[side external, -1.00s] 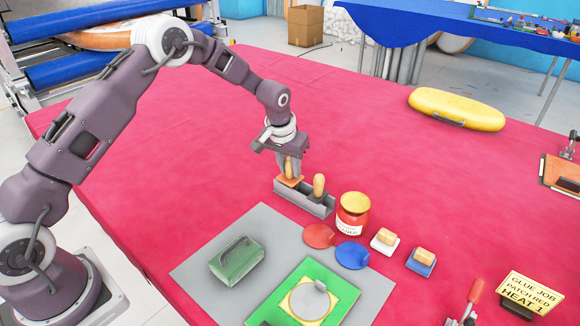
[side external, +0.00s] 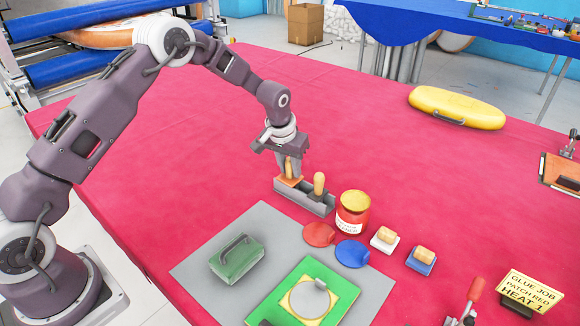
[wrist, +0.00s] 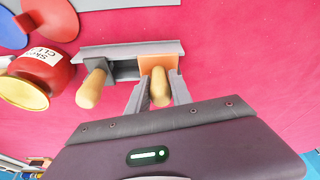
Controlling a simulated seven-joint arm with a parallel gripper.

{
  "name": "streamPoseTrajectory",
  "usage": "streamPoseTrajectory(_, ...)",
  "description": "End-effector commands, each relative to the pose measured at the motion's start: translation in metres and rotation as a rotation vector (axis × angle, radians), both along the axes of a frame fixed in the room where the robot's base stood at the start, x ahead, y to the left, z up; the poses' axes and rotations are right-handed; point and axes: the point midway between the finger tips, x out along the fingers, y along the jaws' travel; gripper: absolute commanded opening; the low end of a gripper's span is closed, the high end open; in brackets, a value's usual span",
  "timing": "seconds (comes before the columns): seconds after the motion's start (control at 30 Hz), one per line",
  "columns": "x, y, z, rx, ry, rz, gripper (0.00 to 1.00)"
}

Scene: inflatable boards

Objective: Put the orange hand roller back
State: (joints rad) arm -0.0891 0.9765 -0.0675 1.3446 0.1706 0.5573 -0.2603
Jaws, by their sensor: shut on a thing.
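The orange hand roller (side external: 290,181) has an orange head and a tan wooden handle. It stands upright at the left end of a grey holder (side external: 318,205). In the wrist view the orange head (wrist: 158,64) sits at the right end of the holder (wrist: 128,49), with the handle (wrist: 160,90) pointing toward me. My gripper (side external: 289,168) is shut on the handle from above. Whether the head is fully seated in the holder is hard to tell. A second tool with a tan handle (side external: 319,183) stands in the holder's other slot.
A red jar with a yellow lid (side external: 353,213) stands just right of the holder. Red (side external: 319,235) and blue (side external: 352,254) discs lie in front. A green block (side external: 237,259) and a green board (side external: 334,278) rest on a grey mat (side external: 262,218). The cloth behind the holder is clear.

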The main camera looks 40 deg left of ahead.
Motion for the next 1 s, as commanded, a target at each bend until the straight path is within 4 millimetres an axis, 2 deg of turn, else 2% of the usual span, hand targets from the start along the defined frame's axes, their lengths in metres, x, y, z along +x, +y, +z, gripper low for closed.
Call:
streamPoseTrajectory(0.83, 0.0002, -0.0001, -0.0039, 0.000, 0.000, 0.000, 0.00)
streamPoseTrajectory(0.87, 0.0002, -0.0001, -0.0039, 0.000, 0.000, 0.000, 0.30)
streamPoseTrajectory(0.97, 0.0001, -0.0001, -0.0040, 0.000, 0.000, 0.000, 0.50)
streamPoseTrajectory(1.0, 0.0001, -0.0001, -0.0040, 0.000, 0.000, 0.000, 0.52)
